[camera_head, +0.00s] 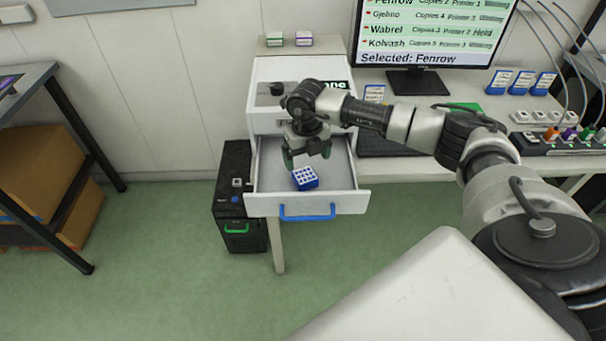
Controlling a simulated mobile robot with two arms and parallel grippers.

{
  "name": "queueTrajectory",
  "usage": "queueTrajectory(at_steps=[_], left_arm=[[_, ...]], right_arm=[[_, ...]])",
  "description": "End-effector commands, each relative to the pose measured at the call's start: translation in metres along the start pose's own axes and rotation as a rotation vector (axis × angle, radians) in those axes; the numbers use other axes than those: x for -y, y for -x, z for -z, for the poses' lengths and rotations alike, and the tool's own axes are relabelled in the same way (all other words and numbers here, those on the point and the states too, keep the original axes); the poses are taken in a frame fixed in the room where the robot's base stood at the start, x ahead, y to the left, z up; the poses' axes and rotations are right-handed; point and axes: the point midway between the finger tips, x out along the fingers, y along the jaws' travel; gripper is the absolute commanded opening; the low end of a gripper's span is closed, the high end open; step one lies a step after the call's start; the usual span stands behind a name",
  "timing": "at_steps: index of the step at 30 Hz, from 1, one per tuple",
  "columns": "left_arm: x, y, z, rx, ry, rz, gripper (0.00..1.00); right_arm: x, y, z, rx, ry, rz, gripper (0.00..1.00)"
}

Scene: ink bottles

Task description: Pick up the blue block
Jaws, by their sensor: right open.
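The blue block (305,179), with a pale top bearing dark dots, lies in the open white drawer (346,203) of the white printer-like unit (265,113). My right gripper (305,161) points down over the drawer, just above and behind the block. Its fingers are apart with nothing between them, and the block looks free of them. The exact gap in height between fingers and block is hard to judge. My left gripper does not show.
The drawer has raised walls and a blue handle (307,214) at its front. A black bin (234,213) stands to its left. A monitor (433,36) and a dark keyboard (385,143) are on the desk to the right. Green and purple blocks (304,39) sit on top of the unit.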

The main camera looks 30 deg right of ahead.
Motion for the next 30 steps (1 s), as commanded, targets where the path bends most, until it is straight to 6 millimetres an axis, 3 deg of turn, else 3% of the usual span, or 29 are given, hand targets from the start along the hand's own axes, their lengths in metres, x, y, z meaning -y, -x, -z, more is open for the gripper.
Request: queueTrajectory(at_steps=[1,5,8,16,25,26,30], left_arm=[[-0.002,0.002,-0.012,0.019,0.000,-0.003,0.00],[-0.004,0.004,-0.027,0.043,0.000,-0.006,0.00],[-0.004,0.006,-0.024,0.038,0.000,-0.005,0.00],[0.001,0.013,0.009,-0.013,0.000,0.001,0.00],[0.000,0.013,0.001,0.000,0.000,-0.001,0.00],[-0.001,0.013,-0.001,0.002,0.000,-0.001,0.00],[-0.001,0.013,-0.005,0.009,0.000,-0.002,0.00]], right_arm=[[0.000,-0.007,0.000,-0.001,0.000,0.000,0.89],[-0.001,-0.017,0.000,0.000,0.002,-0.001,0.89],[-0.002,-0.024,0.001,-0.002,0.002,-0.002,0.89],[-0.004,-0.063,0.003,-0.001,0.000,-0.002,0.89],[-0.004,-0.070,0.003,0.002,0.002,-0.002,0.89],[-0.004,-0.070,0.003,0.002,0.002,-0.002,0.88],[-0.004,-0.070,0.003,0.001,0.002,-0.002,0.66]])
